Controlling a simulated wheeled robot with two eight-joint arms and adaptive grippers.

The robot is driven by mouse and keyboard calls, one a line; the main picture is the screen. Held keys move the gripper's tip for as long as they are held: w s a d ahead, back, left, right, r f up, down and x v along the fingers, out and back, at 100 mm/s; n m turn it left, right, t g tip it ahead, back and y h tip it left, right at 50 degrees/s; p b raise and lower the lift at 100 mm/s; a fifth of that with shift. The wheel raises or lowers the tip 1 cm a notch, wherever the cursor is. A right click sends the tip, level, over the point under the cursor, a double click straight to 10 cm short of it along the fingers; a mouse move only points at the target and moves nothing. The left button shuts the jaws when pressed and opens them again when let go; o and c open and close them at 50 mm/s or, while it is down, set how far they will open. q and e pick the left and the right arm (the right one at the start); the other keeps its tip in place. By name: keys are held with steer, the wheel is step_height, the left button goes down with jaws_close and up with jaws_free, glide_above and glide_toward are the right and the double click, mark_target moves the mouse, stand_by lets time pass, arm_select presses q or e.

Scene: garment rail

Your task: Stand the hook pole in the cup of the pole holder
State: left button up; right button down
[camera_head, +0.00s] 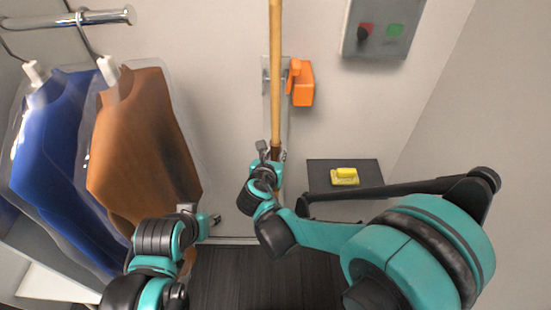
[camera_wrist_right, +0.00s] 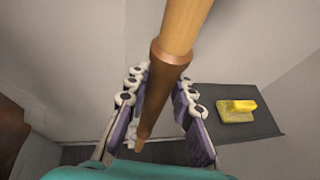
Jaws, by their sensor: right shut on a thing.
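The hook pole (camera_head: 276,70) is a light wooden rod that stands nearly upright in the head view; its top runs out of frame. My right gripper (camera_head: 268,158) is shut on its dark brown lower part. A narrow metal plate (camera_head: 266,75) on the wall behind the pole may belong to the pole holder; I cannot make out the cup. My left gripper (camera_head: 201,215) looks open and empty, beside the brown garment.
Blue (camera_head: 45,140) and brown (camera_head: 135,140) covered garments hang from a rail (camera_head: 105,17) on the left. An orange device (camera_head: 302,83) is on the wall right of the pole. A yellow item (camera_head: 345,177) lies on a dark shelf (camera_head: 370,170). A control box (camera_head: 382,28) is above.

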steer(key=shift+w, duration=3.15)
step_height(320, 180, down, 12)
steer(key=b, duration=1)
steer(key=c, duration=1.2)
jaws_free()
